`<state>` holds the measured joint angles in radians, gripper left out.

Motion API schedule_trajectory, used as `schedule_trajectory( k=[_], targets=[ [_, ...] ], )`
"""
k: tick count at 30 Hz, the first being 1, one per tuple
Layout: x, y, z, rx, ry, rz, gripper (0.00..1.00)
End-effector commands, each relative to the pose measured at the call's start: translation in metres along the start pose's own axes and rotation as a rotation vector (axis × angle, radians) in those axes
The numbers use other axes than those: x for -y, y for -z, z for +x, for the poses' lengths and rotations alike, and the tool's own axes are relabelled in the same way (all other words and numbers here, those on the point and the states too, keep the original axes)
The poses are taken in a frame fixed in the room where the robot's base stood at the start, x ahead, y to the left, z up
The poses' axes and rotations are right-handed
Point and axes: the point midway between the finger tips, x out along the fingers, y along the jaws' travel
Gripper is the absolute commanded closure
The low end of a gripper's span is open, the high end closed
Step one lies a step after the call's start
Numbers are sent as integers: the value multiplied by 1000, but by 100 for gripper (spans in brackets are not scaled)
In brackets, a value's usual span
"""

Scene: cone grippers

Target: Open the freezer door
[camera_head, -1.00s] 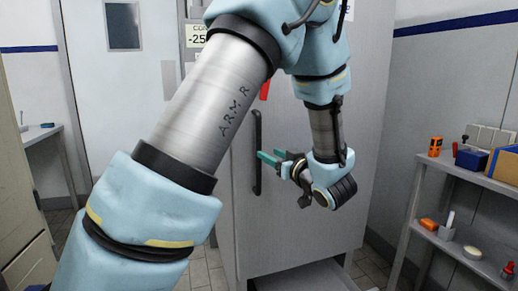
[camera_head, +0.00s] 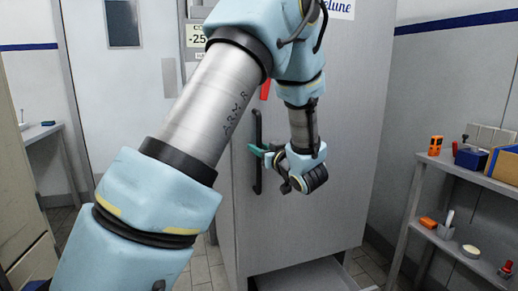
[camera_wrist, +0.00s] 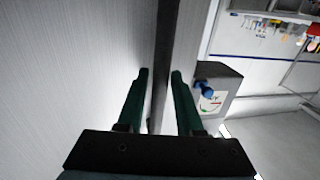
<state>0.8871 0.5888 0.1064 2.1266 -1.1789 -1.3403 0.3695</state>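The freezer is a tall grey cabinet with a shut-looking door (camera_head: 345,180) in the head view. Its black vertical handle (camera_head: 257,178) is on the left side of the door. In the wrist view the handle (camera_wrist: 164,50) runs as a dark bar between the two green fingers of my gripper (camera_wrist: 159,75). The fingers are apart, one on each side of the bar, with narrow gaps showing. In the head view the fingertips are partly hidden at the handle.
A shelf unit (camera_head: 470,176) with an orange device (camera_head: 435,145), a blue box (camera_head: 470,160) and other items stands at the right. A white door (camera_head: 112,80) is behind at the left. A bench (camera_head: 40,131) stands at the far left. Some tiled floor shows beside the freezer.

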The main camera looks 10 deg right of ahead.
Motion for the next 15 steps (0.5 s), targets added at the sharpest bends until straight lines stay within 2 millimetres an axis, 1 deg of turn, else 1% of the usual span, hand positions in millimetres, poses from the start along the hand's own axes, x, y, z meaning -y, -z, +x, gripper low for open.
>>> schedule_trajectory(
  k=[1, 6, 9, 15],
  targets=[
    [0, 0, 0, 0, 0, 0, 72],
    [0, 0, 0, 0, 0, 0, 91],
    [0, 0, 0, 0, 0, 0, 100],
    [0, 0, 0, 0, 0, 0, 100]
  ],
)
